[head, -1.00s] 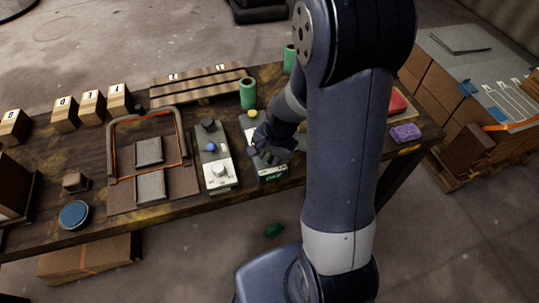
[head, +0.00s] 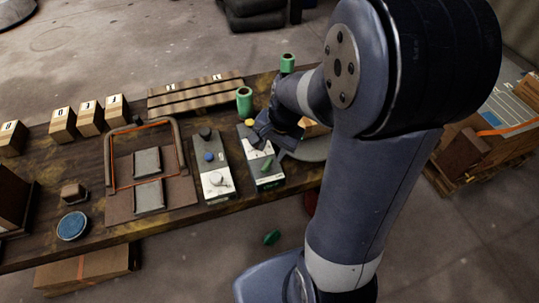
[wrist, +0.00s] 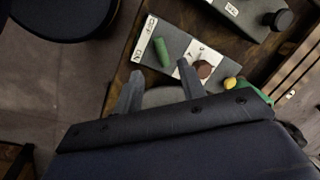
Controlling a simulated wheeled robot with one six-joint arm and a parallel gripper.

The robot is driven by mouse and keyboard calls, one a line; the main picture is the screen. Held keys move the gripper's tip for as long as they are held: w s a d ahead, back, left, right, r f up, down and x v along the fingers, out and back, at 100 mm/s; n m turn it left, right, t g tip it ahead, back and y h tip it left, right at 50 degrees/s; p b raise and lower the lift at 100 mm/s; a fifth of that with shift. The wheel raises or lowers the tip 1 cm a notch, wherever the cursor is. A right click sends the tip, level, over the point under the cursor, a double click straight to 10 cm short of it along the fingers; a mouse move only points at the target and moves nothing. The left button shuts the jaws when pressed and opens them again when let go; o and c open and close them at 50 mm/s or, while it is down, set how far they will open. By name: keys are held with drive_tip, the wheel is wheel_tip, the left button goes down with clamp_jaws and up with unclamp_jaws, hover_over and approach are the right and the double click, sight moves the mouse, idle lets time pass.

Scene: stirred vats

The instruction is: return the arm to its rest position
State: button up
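My arm reaches over the workbench (head: 120,230) from the right of the head view. My gripper (head: 262,140) is above the far part of the right-hand control box (head: 265,182), partly hidden by my wrist. In the wrist view my gripper (wrist: 160,72) shows two fingers apart with nothing between them. Beyond the fingertips is the control box, with a green lever (wrist: 163,52), a reddish-brown knob (wrist: 204,69), a yellow button (wrist: 231,83) and an OFF/ON label (wrist: 144,38). The fingers look clear of the lever.
A second control box (head: 212,165) with a blue button stands left of the first. Green cups (head: 244,99) and a slatted rack (head: 195,95) are behind. A framed panel (head: 118,205) and numbered blocks (head: 63,123) are at left. A green piece (head: 272,237) lies on the floor.

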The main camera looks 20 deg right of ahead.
sight(266, 166)
drive_tip(key=shift+s+d+r, duration=0.1)
drive_tip(key=shift+r, duration=0.7)
drive_tip(key=f, duration=0.3)
drive_tip(key=w+a+f, duration=0.1)
drive_tip(key=f, duration=0.3)
drive_tip(key=f+b, duration=0.1)
drive_tip(key=f, duration=0.2)
drive_tip(key=shift+w+a+f, duration=0.2)
drive_tip(key=shift+f, duration=0.2)
drive_tip(key=shift+r+n, duration=0.1)
drive_tip(key=shift+n, duration=0.2)
